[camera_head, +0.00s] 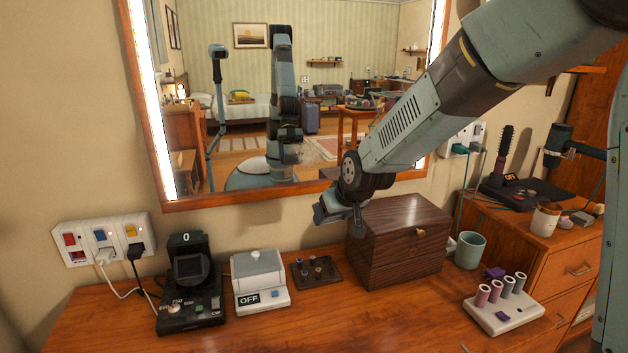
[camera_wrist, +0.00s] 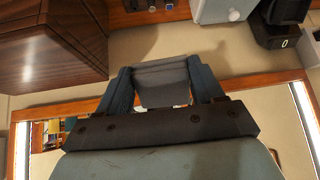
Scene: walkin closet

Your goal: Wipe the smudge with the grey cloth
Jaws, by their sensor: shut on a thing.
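My gripper (camera_head: 338,212) is in front of the mirror's lower edge, just above and left of the dark wooden box. In the wrist view my gripper (camera_wrist: 165,85) is shut on the grey cloth (camera_wrist: 164,78), a folded grey piece between its two fingers. The cloth cannot be made out clearly in the head view. The mirror (camera_head: 250,150) hangs on the wall and reflects the room and my arm. I cannot make out a smudge in either view; my arm covers the mirror's right part.
The wooden box (camera_head: 400,240) stands close beneath my gripper. A black device (camera_head: 190,300), a white OFF box (camera_head: 258,280), a small dark tray (camera_head: 316,272), a green cup (camera_head: 469,250) and a white roller stand (camera_head: 503,310) are on the counter. The counter's front middle is clear.

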